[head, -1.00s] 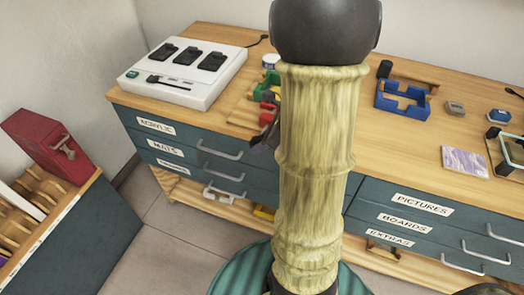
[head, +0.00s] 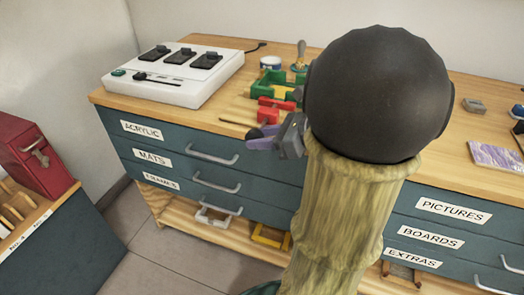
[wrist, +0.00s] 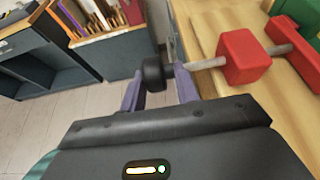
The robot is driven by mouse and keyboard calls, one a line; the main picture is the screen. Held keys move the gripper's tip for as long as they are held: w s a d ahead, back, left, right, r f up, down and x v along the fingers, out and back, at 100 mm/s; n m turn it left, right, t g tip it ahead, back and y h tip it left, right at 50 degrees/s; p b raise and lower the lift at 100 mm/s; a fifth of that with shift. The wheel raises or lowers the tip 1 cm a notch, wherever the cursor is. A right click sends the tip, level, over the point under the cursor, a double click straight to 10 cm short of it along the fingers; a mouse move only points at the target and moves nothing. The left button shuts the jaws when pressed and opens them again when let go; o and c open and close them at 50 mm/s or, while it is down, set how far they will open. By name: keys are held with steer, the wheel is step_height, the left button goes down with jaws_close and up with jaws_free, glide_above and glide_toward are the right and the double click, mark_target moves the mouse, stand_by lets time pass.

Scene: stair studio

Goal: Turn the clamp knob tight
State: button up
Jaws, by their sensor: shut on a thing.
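The clamp has red blocks (head: 272,112) near the bench's front edge. In the wrist view a red block (wrist: 243,57) sits on a pale metal bar (wrist: 207,63). The black clamp knob (wrist: 154,73) is at the bar's end, beyond the bench edge. My gripper (wrist: 160,88) has purple fingers, one on each side of the knob, and is shut on it. In the head view my gripper (head: 256,138) is at the bench's front edge, and my arm hides part of the bench behind it.
A green holder (head: 270,84) stands behind the red blocks. A white switch panel (head: 165,92) is at the bench's left end. Labelled drawers with handles (head: 212,158) lie below. A red box (head: 32,158) stands at far left, with open floor (head: 128,225) between.

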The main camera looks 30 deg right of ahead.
steer(key=shift+s+a+f+t+y+b, duration=0.15)
steer(key=shift+f+t+y+b, duration=0.35)
steer(key=shift+b, duration=1.8)
steer(key=shift+a+f+t+y+b, duration=0.15)
steer(key=shift+f+t+y+b, duration=0.35)
steer(key=shift+b, duration=1.8)
steer(key=shift+r+b, duration=0.2)
steer(key=shift+b, duration=0.3)
steer(key=shift+t+b, duration=0.3)
steer(key=shift+b, duration=0.1)
steer(key=shift+r+y+b, duration=0.3)
steer(key=shift+y+b, duration=0.1)
steer(key=shift+b, duration=0.25)
steer(key=o, duration=0.6)
steer(key=shift+o, duration=0.9)
steer(key=shift+s+a+r, duration=0.1)
steer(key=shift+a+r, duration=0.05)
steer(key=shift+d+t, duration=0.2)
steer(key=shift+t, duration=0.1)
